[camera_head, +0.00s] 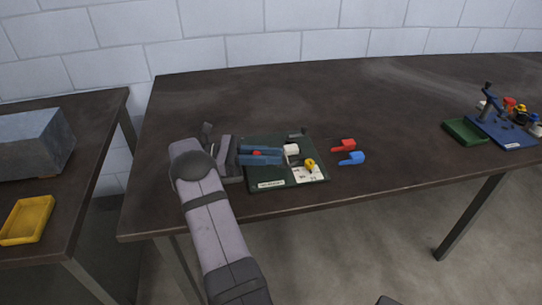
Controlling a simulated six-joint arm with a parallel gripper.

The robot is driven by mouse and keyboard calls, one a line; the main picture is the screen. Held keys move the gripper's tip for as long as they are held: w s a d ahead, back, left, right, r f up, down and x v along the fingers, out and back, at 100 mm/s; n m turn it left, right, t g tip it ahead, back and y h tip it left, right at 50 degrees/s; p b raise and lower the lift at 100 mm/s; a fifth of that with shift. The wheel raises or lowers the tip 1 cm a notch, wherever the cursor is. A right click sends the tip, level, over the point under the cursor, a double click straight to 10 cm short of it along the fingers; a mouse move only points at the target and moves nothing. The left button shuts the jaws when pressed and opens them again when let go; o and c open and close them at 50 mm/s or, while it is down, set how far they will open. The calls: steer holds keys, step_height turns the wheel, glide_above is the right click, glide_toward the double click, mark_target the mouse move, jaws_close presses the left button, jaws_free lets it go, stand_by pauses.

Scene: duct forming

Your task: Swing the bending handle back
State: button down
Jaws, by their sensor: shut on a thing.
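A dark green board (262,185) with a small bending fixture lies near the front edge of the dark table. My gripper (279,156) reaches over it from the left, its blue fingers pointing right. It is shut on what looks like the bending handle, mostly hidden by the fingers. A red part (257,154) shows between the fingers; I cannot tell whether it belongs to the handle. A white block (291,150) is at the fingertips. A yellow part (309,164) sits by a white label plate (309,175) on the board's right side.
A red piece (343,146) and a blue piece (352,158) lie on the table right of the board. A green tray (464,132) and a blue board (512,137) with several parts stand far right. A yellow tray (27,219) and grey box (33,143) are on the left table.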

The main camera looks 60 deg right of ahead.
steer(key=c, duration=1.6)
jaws_free()
steer(key=shift+r, duration=0.1)
step_height(320, 180, up, 10)
steer(key=shift+f, duration=0.1)
steer(key=shift+c, duration=0.7)
